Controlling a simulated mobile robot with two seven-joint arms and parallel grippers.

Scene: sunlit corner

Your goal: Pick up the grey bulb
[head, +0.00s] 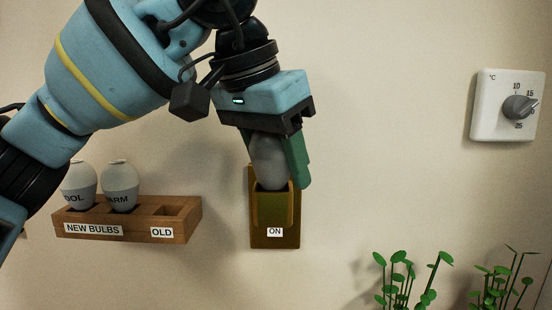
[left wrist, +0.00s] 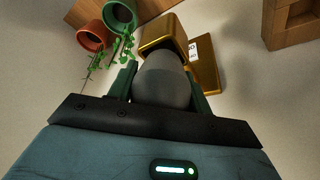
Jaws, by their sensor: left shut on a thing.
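The grey bulb (head: 270,161) sits upright at the top of the brass wall fixture (head: 261,238), its lower end at the fixture's cup (head: 273,209). My left gripper (head: 279,166) comes down from above with its green fingers on both sides of the bulb, shut on it. In the left wrist view, the bulb (left wrist: 162,80) is between the two fingers (left wrist: 162,84), and the gold cup (left wrist: 160,32) is just beyond it. I cannot tell whether the bulb's base is still inside the cup. My right gripper is not in view.
A wooden wall rack (head: 190,222) labelled "NEW BULBS" and "OLD" holds two pale bulbs, one (head: 79,186) partly hidden by my arm, the other (head: 120,187) marked "ARM". The OLD slot looks empty. A thermostat (head: 490,122) is at right; green plants (head: 405,280) stand below.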

